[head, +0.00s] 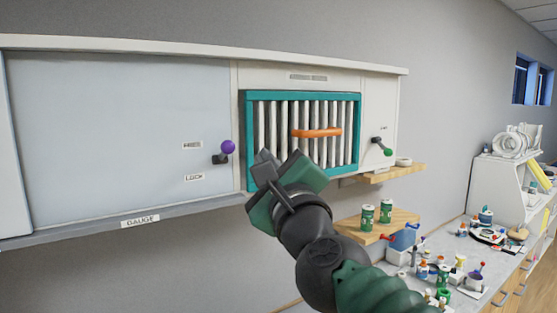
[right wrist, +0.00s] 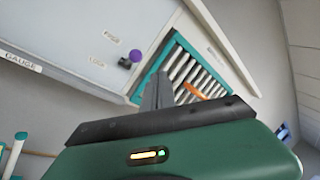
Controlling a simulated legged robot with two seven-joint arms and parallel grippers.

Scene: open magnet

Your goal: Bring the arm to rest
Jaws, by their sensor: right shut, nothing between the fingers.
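My right arm reaches up from the bottom of the head view. Its green and dark grey gripper (head: 264,158) is shut and empty, in front of the lower left part of a teal-framed grille (head: 248,110). In the right wrist view the shut fingers (right wrist: 158,92) point toward the same grille (right wrist: 176,64). An orange bar handle (head: 317,132) crosses the grille's white slats and stands clear of the gripper in the head view. I cannot tell whether the fingertips touch the panel. My left gripper is not in view.
A purple-knobbed lever (head: 227,147) is left of the grille, a green-knobbed lever (head: 387,152) right of it. Wooden shelves (head: 393,173) jut out below right; green cans (head: 367,217) stand on the lower one. A cluttered counter (head: 440,245) lies at right.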

